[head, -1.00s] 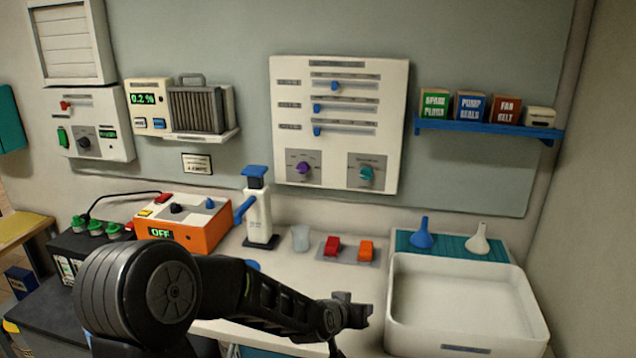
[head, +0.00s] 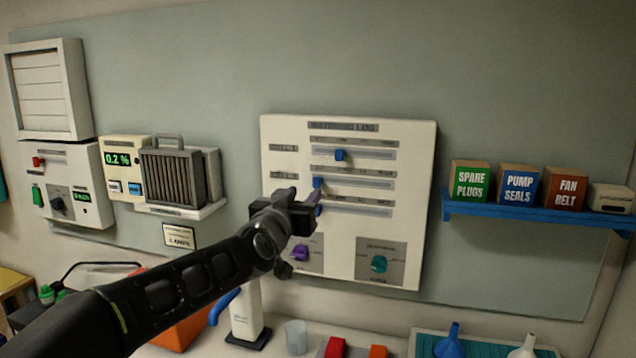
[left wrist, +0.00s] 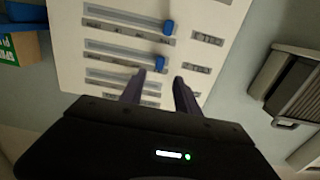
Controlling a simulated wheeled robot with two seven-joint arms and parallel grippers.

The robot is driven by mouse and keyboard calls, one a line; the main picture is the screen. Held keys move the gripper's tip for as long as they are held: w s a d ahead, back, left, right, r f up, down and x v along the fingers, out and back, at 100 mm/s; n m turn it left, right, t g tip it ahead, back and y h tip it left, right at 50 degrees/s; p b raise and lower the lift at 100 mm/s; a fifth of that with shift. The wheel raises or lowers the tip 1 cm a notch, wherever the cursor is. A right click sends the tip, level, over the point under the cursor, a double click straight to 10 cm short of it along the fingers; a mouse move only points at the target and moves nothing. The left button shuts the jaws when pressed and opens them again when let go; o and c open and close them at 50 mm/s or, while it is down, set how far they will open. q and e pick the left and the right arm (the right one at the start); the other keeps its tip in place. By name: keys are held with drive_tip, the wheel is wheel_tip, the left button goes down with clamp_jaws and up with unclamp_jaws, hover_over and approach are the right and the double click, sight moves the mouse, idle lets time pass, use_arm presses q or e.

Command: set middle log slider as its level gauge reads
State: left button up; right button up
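The white log panel (head: 400,130) hangs on the wall with stacked slider rows. The top blue knob (head: 340,154) sits right of the middle blue knob (head: 318,182), which is near its track's left end. My left gripper (head: 312,198) is in front of the panel, its tips near the middle knob, covering the bottom row's left end. The left wrist view is upside down; there my open, empty fingers (left wrist: 160,77) point at the middle knob (left wrist: 161,63), with the bottom knob (left wrist: 168,27) beyond. Contact cannot be told. My right gripper is not in view.
A meter (head: 118,158) at left reads 0.2 %, beside a grey filter unit (head: 172,178). I cannot tell which gauge belongs to the middle slider. Purple (head: 300,253) and teal (head: 378,263) dials sit low on the panel. A blue shelf (head: 530,212) holds boxes at right.

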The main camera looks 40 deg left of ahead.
sight(316, 182)
use_arm(q)
drive_tip(key=x, duration=0.7)
drive_tip(key=shift+w+a, duration=0.1)
drive_tip(key=shift+w, duration=0.3)
clamp_jaws()
idle(1.3)
